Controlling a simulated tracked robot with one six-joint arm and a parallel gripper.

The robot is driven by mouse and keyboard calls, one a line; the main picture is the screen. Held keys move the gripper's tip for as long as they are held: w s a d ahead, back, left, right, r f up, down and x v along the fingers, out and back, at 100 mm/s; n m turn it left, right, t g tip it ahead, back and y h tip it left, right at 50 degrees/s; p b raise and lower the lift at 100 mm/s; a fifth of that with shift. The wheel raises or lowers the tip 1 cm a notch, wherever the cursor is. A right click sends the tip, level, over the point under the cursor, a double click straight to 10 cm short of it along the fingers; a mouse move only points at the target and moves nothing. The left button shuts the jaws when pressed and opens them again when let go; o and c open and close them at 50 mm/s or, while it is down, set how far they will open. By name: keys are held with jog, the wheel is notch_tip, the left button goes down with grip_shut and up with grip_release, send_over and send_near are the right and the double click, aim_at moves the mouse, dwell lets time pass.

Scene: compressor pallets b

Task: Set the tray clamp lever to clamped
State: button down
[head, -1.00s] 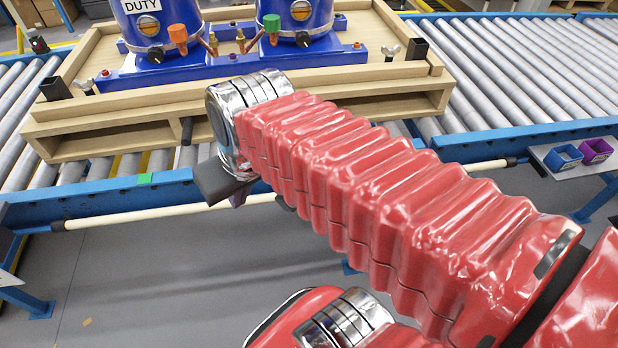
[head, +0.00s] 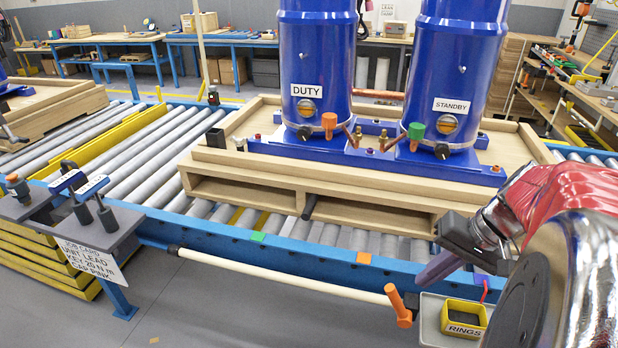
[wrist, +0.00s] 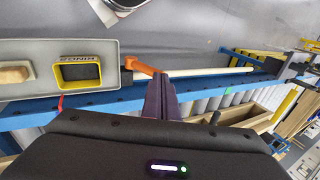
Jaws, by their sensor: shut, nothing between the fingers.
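An orange lever handle (head: 398,305) sits at the right end of a long cream bar (head: 285,273) along the front of the blue conveyor rail. I take it for the tray clamp lever, but no label on it is readable. It leans up and left in the head view. My gripper (head: 428,280) is just right of the handle, its purple fingers shut and empty. In the wrist view the shut fingers (wrist: 158,82) lie close beside the orange handle (wrist: 140,68); whether they touch it I cannot tell. The wooden tray (head: 350,200) carries two blue compressors.
A grey shelf holds a yellow RINGS bin (head: 462,318) right beside the handle. A thin red piece (head: 485,291) stands by the rail. A dark bar (head: 309,207) pokes out below the tray. A grey stand with levers (head: 75,215) is at left. The floor in front is clear.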

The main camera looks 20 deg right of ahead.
jog(key=s+d+f+m+t+y, duration=0.1)
jog(key=s+d+m, duration=0.1)
jog(key=d, duration=0.5)
jog(key=shift+s+d+f+t, duration=0.15)
jog(key=shift+s+d+t, duration=0.15)
jog(key=shift+s, duration=0.25)
jog(key=shift+a, duration=0.1)
send_near(400, 299)
jog(key=x, duration=0.4)
jog(key=shift+s+f, duration=0.15)
jog(key=shift+f, duration=0.3)
jog(key=shift+w+a+f, duration=0.3)
jog(key=shift+w, duration=0.15)
jog(key=shift+d, duration=0.15)
